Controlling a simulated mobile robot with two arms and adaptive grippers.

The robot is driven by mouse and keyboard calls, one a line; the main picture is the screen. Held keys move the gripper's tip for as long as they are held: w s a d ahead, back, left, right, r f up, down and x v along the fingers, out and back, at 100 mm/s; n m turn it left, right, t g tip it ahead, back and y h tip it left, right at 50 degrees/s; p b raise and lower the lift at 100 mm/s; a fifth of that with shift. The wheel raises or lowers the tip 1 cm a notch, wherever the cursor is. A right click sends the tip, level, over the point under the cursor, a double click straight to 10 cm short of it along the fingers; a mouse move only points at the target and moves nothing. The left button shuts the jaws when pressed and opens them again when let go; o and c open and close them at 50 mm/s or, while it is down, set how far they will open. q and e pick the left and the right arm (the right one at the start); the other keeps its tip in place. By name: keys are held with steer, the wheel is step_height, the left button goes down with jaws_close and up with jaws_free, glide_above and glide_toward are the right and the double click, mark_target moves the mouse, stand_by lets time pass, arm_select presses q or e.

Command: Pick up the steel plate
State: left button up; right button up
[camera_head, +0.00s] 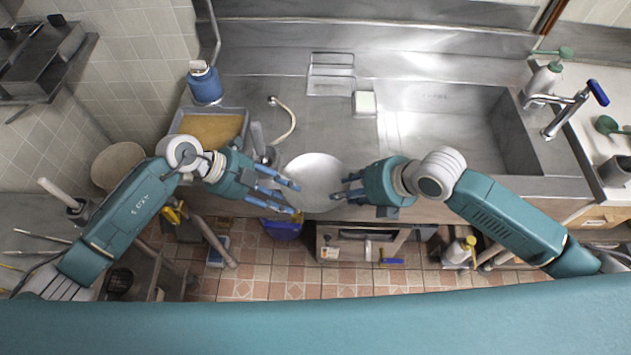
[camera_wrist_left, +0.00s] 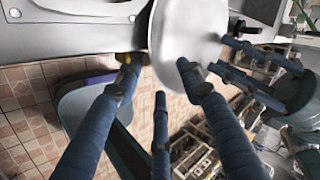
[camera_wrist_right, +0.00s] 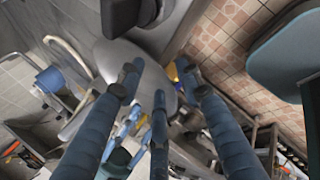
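The steel plate (camera_head: 316,178) is a round, pale disc at the front edge of the steel counter, overhanging it. My left gripper (camera_head: 293,196) is at the plate's left rim and my right gripper (camera_head: 340,190) at its right rim. In the left wrist view the plate (camera_wrist_left: 185,38) lies just beyond the spread fingers (camera_wrist_left: 160,76). In the right wrist view the plate (camera_wrist_right: 150,72) is partly hidden behind the spread fingers (camera_wrist_right: 160,80). Both grippers look open. I cannot tell whether any finger touches the rim.
A sink basin (camera_head: 440,125) is to the right, with a tap (camera_head: 565,110). A tray with tan contents (camera_head: 212,128) and a blue container (camera_head: 204,84) stand at the left. A wire rack (camera_head: 331,72) and white block (camera_head: 364,104) are behind the plate. A blue bucket (camera_head: 282,230) is below.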

arm_select(q)
jaws_close()
arm_select(e)
jaws_close()
arm_select(q)
steer(key=shift+f, duration=0.1)
